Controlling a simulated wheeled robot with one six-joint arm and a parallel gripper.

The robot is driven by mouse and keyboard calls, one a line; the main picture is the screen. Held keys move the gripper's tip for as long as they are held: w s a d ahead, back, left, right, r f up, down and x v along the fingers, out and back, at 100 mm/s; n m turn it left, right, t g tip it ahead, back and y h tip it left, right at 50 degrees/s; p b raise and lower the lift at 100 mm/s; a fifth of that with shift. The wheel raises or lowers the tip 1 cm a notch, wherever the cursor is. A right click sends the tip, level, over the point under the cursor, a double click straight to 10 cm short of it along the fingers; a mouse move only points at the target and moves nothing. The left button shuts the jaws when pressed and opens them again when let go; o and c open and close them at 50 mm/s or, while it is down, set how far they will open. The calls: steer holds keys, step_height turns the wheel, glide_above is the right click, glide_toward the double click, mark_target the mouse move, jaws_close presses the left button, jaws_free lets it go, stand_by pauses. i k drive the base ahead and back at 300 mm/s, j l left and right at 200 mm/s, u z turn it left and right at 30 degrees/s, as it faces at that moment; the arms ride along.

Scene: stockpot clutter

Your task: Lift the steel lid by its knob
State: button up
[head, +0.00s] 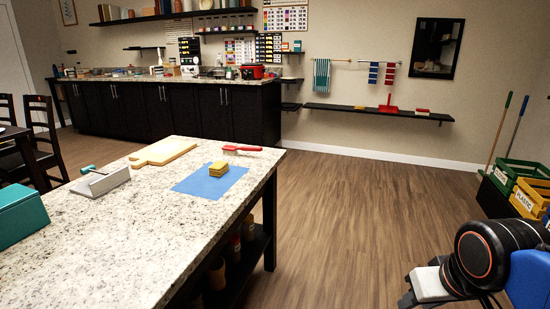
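I cannot pick out a steel lid or its knob for sure in the head view. A red pot-like appliance (252,71) stands near the right end of the dark-fronted back counter (200,88). It is small and far off, and I cannot tell what covers it. Other small items on that counter are too small to tell apart. Part of my arm shows at the lower right, with a black joint and a blue link. My gripper is not in view.
A granite-topped island (130,230) fills the left front. On it are a cutting board (163,151), a red-handled brush (240,149), a yellow sponge (219,168) on a blue mat (205,184) and a teal box (22,213). Bins (528,195) stand at right; the middle floor is clear.

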mark_target(219, 68)
steer(key=i+l+z, duration=0.4)
steer(key=i, duration=0.45)
steer(key=i+z, duration=0.4)
steer(key=i, duration=0.4)
steer(key=i+u, duration=0.2)
steer(key=i, duration=0.65)
steer(key=i+l+u, duration=0.2)
steer(key=i, duration=0.65)
steer(key=i+j+u, duration=0.1)
steer(key=i+u, duration=0.35)
steer(key=i, duration=0.45)
steer(key=i+l+u, duration=0.2)
steer(key=i+u, duration=0.25)
steer(key=i, duration=0.5)
steer(key=i+j+u, duration=0.1)
steer(key=i+j, duration=0.15)
steer(key=i, duration=0.2)
steer(key=i+j+u, duration=0.15)
steer(key=i, duration=0.3)
steer(key=i+j+u, duration=0.1)
steer(key=i, duration=0.35)
steer(key=i+j+u, duration=0.15)
steer(key=i, duration=0.35)
steer(key=i+j, duration=0.15)
steer(key=j, duration=0.25)
steer(key=i+j+z, duration=0.1)
steer(key=j, duration=0.3)
steer(key=i+j, duration=0.25)
steer(key=j, duration=0.15)
steer(key=z, duration=0.05)
